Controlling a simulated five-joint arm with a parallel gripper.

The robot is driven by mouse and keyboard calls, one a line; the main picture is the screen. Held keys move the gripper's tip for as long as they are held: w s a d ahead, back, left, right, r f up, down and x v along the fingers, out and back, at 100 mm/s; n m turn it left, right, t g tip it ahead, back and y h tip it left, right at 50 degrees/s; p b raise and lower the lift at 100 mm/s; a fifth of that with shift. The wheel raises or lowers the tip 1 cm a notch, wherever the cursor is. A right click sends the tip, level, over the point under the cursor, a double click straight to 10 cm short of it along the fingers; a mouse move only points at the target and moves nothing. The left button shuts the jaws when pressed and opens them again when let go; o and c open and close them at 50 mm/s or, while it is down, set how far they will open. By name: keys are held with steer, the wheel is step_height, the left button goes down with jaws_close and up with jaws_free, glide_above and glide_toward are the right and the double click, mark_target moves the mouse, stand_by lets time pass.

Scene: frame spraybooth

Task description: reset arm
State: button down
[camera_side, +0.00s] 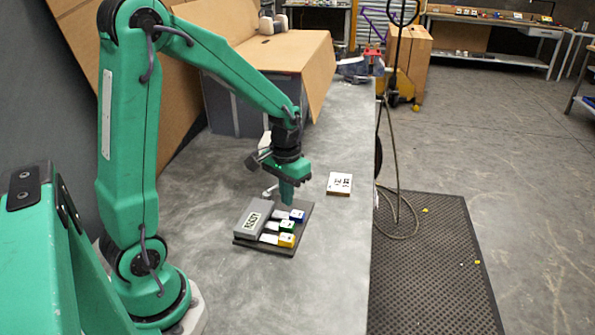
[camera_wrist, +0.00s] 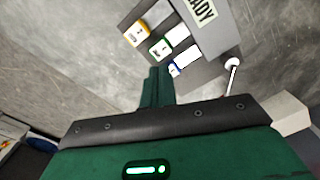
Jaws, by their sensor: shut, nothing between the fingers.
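My green arm reaches over the grey table, and my gripper (camera_side: 288,195) points down just above the far edge of a dark board. In the wrist view my gripper (camera_wrist: 158,75) shows its green fingers closed together with nothing between them. The board (camera_side: 262,247) carries a grey box with a label reading "READY" (camera_side: 251,222). Beside it are a blue block (camera_side: 297,215), a green block (camera_side: 287,226) and a yellow block (camera_side: 287,240), each next to a white piece. In the wrist view the yellow block (camera_wrist: 137,33) and green block (camera_wrist: 160,49) are clear, and the blue one is partly hidden.
Cardboard sheets (camera_side: 290,55) stand at the back. The table's front part (camera_side: 300,300) is clear. Beyond its right edge are a black floor mat (camera_side: 430,265) and a hanging cable.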

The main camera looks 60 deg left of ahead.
steer(key=shift+r, duration=0.25)
steer(key=s+d+r+m+t, duration=0.1)
steer(key=s+d+r+t, duration=0.1)
steer(key=s+d+r, duration=0.2)
steer(key=s+d+r+m+t, duration=0.2)
steer(key=s+d+r+t, duration=0.1)
steer(key=s+r, duration=0.5)
steer(key=shift+d+r+t, duration=0.3)
steer(key=shift+d+r, duration=0.5)
steer(key=shift+r, duration=0.25)
steer(key=w+a+f+n+g, duration=0.3)
steer(key=w+a+f+g, duration=0.2)
steer(key=w+a+f, duration=0.3)
steer(key=shift+w+f+g, duration=0.3)
steer(key=shift+w+f, duration=1.85)
steer(key=shift+f, duration=0.35)
